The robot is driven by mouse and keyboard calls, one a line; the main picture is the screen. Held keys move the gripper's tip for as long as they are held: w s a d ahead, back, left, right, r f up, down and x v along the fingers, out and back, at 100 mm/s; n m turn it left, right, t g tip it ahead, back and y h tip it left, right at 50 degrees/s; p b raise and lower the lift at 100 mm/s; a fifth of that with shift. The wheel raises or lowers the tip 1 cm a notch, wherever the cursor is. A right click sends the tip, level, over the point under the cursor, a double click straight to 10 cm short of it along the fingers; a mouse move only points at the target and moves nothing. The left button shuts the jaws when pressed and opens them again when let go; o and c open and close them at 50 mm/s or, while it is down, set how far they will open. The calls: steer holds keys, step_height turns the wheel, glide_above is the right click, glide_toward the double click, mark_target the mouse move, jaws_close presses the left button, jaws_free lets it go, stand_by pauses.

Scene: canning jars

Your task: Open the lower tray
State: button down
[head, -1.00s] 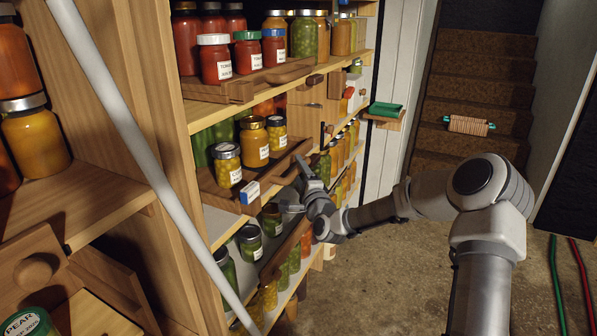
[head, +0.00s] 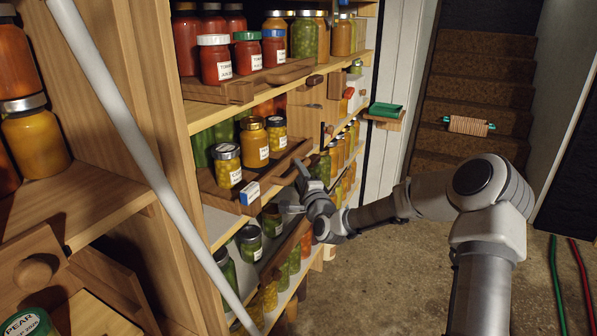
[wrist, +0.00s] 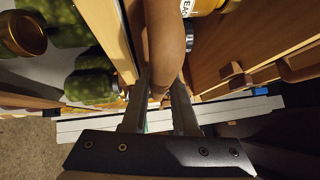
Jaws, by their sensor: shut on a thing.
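The lower tray (head: 207,184) is a brown wooden tray on the middle shelf. It carries yellow and orange jars and has a blue-and-white tag (head: 250,193) at its near front corner. Its wooden front runs along the shelf edge; how far it sticks out is hard to tell. My gripper (head: 300,192) is at the front of this tray, right of the tag. In the wrist view, my gripper (wrist: 160,92) is shut on a rounded brown wooden piece (wrist: 165,45), which looks like the tray's handle. Its far end is hidden.
An upper tray (head: 240,92) with red jars sits above. Green and yellow jars (head: 250,243) stand on the shelf below, close to my gripper. A pale pole (head: 130,130) crosses the left side.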

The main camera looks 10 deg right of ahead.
steer(key=shift+d, duration=0.1)
stand_by(0.7)
steer(key=s+d+p, duration=0.3)
steer(key=s+d, duration=0.9)
steer(key=d, duration=0.4)
steer(key=shift+s+d, duration=0.2)
steer(key=shift+d, duration=0.15)
steer(key=c, duration=0.7)
jaws_free()
steer(key=s+p, duration=0.1)
steer(key=s, duration=0.4)
steer(key=s+d+f+p, duration=0.1)
steer(key=s, duration=0.5)
steer(key=s+d+f+p, duration=0.1)
steer(key=s, duration=0.5)
steer(key=shift+d+f, duration=0.25)
